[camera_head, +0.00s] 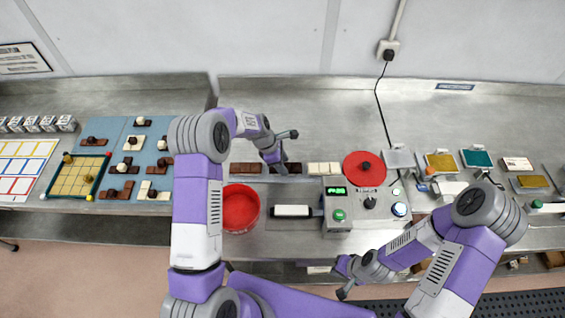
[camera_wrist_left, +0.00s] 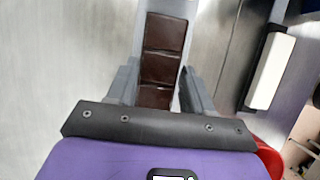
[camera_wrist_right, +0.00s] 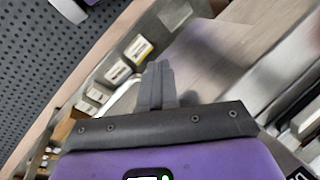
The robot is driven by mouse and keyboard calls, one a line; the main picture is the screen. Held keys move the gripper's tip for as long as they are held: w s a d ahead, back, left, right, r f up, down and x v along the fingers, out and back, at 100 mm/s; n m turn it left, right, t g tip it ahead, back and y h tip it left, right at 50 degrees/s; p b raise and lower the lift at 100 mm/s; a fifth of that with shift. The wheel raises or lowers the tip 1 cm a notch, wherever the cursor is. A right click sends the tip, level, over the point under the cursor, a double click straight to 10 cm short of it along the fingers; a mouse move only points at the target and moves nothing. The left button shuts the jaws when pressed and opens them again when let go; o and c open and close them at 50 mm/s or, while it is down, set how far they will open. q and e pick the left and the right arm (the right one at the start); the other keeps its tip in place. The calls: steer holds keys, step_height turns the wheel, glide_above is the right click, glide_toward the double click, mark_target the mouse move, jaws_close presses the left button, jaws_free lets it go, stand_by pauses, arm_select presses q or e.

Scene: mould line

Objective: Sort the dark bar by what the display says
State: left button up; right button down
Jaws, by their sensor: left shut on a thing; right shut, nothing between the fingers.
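The dark bar (camera_head: 291,168) lies in the row of bars behind the red bowl. My left gripper (camera_head: 281,166) is over it and shut on it. In the left wrist view the dark bar (camera_wrist_left: 163,48) shows as several brown segments between the fingers, with a pale grey strip along its sides. The display (camera_head: 337,191) glows green on the grey control box; its characters are too small to read surely.
A lighter brown bar (camera_head: 245,168) and a cream bar (camera_head: 324,168) flank the dark bar. Blue mats and a yellow grid board (camera_head: 76,177) lie left. The back of the bench is clear.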

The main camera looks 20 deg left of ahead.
arm_select(q)
steer(key=o, duration=1.2)
steer(key=v, duration=0.7)
steer(key=shift+s+a+r, duration=0.1)
steer(key=shift+a+r, duration=0.05)
steer(key=shift+r, duration=0.15)
steer(key=shift+f, duration=0.1)
